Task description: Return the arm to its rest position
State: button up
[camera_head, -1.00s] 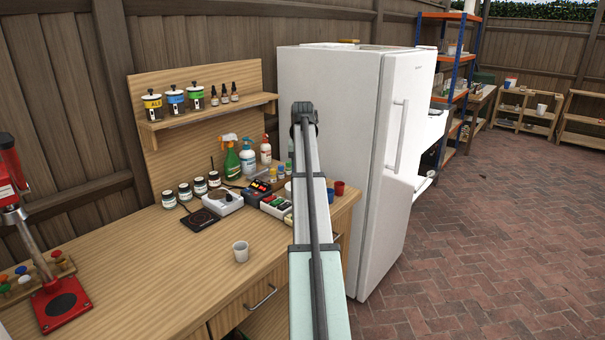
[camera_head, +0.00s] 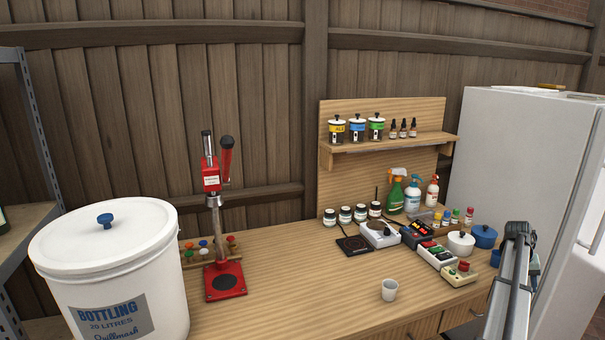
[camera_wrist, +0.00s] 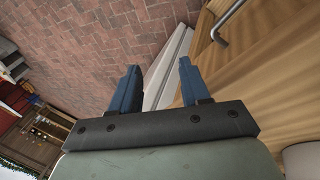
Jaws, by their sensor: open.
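My gripper (camera_wrist: 158,88) shows in the wrist view with its two blue fingers apart and nothing between them. Beyond the fingers are brick paving, a pale panel and the wooden bench front with a metal handle. In the head view my arm stands at the lower right, in front of the bench's right end and the fridge. A bit of blue shows beside the arm there, but I cannot make out the fingers clearly in that view.
The wooden bench (camera_head: 290,300) holds a grey cup (camera_head: 389,290), a red bench capper (camera_head: 224,275), jars, bottles and small devices. A white bottling bucket (camera_head: 110,260) stands at the left. A white fridge (camera_head: 520,150) stands at the right, close to my arm.

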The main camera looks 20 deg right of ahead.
jog(key=s+f+n+g+h, duration=0.1)
jog(key=s+f, duration=0.3)
jog(key=f, duration=0.6)
jog(key=s+f+n+h, duration=0.1)
jog(key=s+f, duration=0.3)
jog(key=f, duration=0.6)
jog(key=w+a+f+n+y, duration=0.1)
jog(key=w+a+f, duration=0.1)
jog(key=a+f, duration=0.85)
jog(key=w+a+f+n+y, duration=0.1)
jog(key=w+a+f, duration=0.1)
jog(key=a+f, duration=0.85)
jog(key=s+a+f+n+y, duration=0.1)
jog(key=a+f, duration=0.1)
jog(key=a, duration=1.3)
jog(key=a+f+n+y, duration=0.1)
jog(key=a+f+n, duration=0.15)
jog(key=a, duration=1.35)
jog(key=s+a+n+g, duration=0.1)
jog(key=s+a+g, duration=0.1)
jog(key=s+a, duration=0.6)
jog(key=s+a+r+n+g+y, duration=0.1)
jog(key=s+a, duration=0.8)
jog(key=a, duration=0.7)
jog(key=shift+g+y, duration=0.3)
jog(key=shift+g, duration=0.1)
